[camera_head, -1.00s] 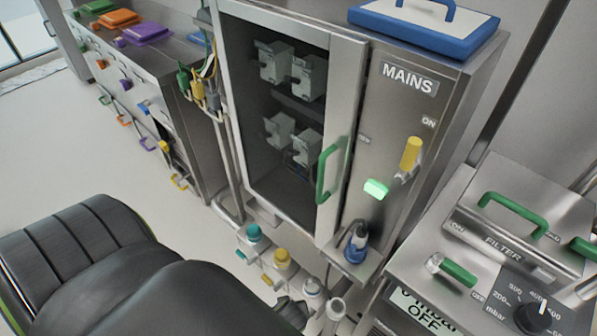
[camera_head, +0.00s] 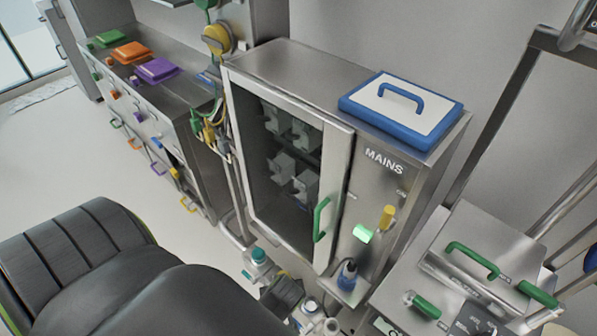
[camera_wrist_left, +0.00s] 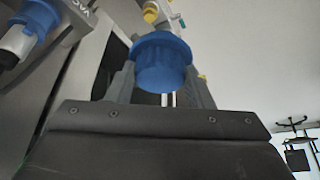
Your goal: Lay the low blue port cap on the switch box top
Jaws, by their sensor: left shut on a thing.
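In the left wrist view the low blue port cap (camera_wrist_left: 162,64) sits between the fingers of my left gripper (camera_wrist_left: 160,80), which is shut on it. A pale stem shows just below the cap; I cannot tell whether the cap is still joined to its port. In the head view dark parts of my left arm reach the low ports, and I cannot make out the cap there. The switch box (camera_head: 262,62), marked MAINS, has a flat steel top. A white panel with blue rim and handle (camera_head: 400,106) lies on its right part; the left part is bare. My right gripper is not in view.
A teal cap (camera_head: 258,256) is left of my arm. A blue plug (camera_head: 347,275) stands below the box front. The glass door has a green handle (camera_head: 321,218). A yellow lever (camera_head: 387,215) juts from the front. The filter unit (camera_head: 470,240) is at right.

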